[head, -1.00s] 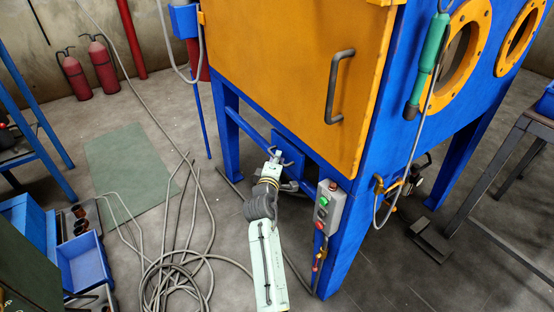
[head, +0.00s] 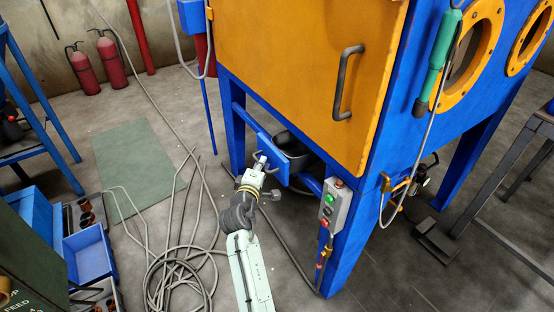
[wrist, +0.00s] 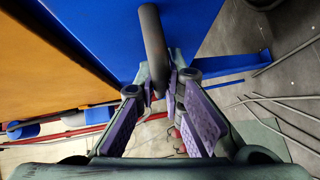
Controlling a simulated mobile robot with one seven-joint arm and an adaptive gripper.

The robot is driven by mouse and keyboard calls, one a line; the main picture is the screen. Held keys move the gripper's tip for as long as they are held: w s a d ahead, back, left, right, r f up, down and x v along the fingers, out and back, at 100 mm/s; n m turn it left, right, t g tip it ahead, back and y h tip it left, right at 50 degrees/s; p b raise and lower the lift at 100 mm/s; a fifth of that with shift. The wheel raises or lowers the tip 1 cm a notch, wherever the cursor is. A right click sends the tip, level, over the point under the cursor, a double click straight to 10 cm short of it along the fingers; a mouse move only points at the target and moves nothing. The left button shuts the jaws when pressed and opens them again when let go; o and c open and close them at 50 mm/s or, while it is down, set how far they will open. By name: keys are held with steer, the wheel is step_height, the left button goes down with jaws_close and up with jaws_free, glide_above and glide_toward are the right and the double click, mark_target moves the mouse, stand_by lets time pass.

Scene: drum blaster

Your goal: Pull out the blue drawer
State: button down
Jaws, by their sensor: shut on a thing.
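The blue drawer (head: 273,160) sits low under the orange-doored blue cabinet, its front panel standing out from the cabinet legs. A dark grey round container (head: 291,147) shows behind the panel. My gripper (head: 260,166) is at the left face of the panel, shut on the drawer handle. In the wrist view the dark handle (wrist: 153,42) runs down between the purple-padded fingers of my gripper (wrist: 163,92), against the blue drawer front (wrist: 105,25). The lower end of the handle is partly hidden by the fingers.
The cabinet's orange door (head: 300,75) hangs above. A control box (head: 334,207) is on the near right leg. Loose grey hoses (head: 180,275) lie on the floor at the left. Blue bins (head: 88,257) stand at the lower left. Open floor lies around the green mat (head: 137,165).

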steer(key=s+a, duration=0.4)
steer(key=a, duration=0.3)
steer(key=shift+s, duration=0.4)
steer(key=c, duration=1.7)
jaws_free()
steer(key=v, duration=1.2)
